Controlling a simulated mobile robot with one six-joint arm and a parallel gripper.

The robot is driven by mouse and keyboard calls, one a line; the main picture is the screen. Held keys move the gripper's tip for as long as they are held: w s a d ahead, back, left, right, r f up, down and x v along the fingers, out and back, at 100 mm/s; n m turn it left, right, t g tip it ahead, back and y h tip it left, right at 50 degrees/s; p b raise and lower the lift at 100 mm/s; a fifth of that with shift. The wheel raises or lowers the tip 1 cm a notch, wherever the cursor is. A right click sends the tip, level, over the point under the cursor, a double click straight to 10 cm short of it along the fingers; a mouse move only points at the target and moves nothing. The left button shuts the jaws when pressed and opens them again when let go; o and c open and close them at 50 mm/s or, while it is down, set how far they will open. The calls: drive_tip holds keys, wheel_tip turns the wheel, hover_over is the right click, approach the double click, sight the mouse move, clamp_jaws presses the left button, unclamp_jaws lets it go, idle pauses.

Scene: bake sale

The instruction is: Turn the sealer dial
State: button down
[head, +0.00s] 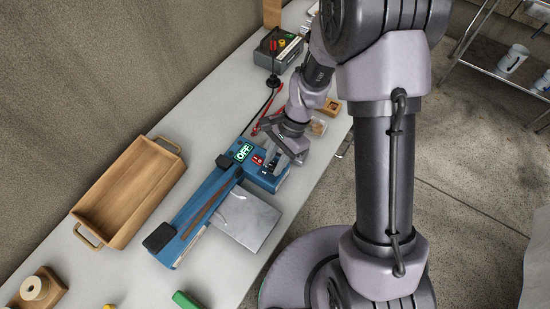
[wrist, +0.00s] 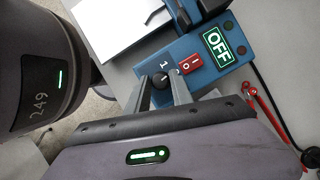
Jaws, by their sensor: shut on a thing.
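The blue sealer (head: 205,203) lies along the table in the head view, and its control end (wrist: 205,55) fills the upper right of the wrist view. A green-lit OFF display (wrist: 218,48) and a red rocker switch (wrist: 191,63) are on it. The dark dial (wrist: 160,80) is beside the switch, with a "1" mark near it. My gripper (wrist: 165,92) reaches down to the dial, its two fingers on either side and shut on it. In the head view my gripper (head: 279,158) covers most of the dial.
An empty wooden tray (head: 128,190) stands left of the sealer. A grey-blue box (head: 278,50) with a black cable and red-handled tool (head: 268,118) are behind it. A small wooden box (head: 332,107) is near the right edge. A white sheet (head: 243,217) lies against the sealer.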

drive_tip(key=n+h+p, duration=0.1)
drive_tip(key=n, duration=0.2)
drive_tip(key=shift+w+r+n+g+p, duration=0.1)
drive_tip(key=shift+n+g+p, duration=0.2)
drive_tip(key=shift+g+p, duration=0.1)
drive_tip(key=n+g+h+p, duration=0.1)
drive_tip(key=n, duration=0.3)
drive_tip(key=shift+a, duration=0.15)
drive_tip(key=shift+n+h+p, duration=0.3)
drive_tip(key=shift+n+p, duration=0.05)
drive_tip(key=shift+n, duration=0.05)
drive_tip(key=c, duration=1.1)
unclamp_jaws()
drive_tip(key=shift+c, duration=0.2)
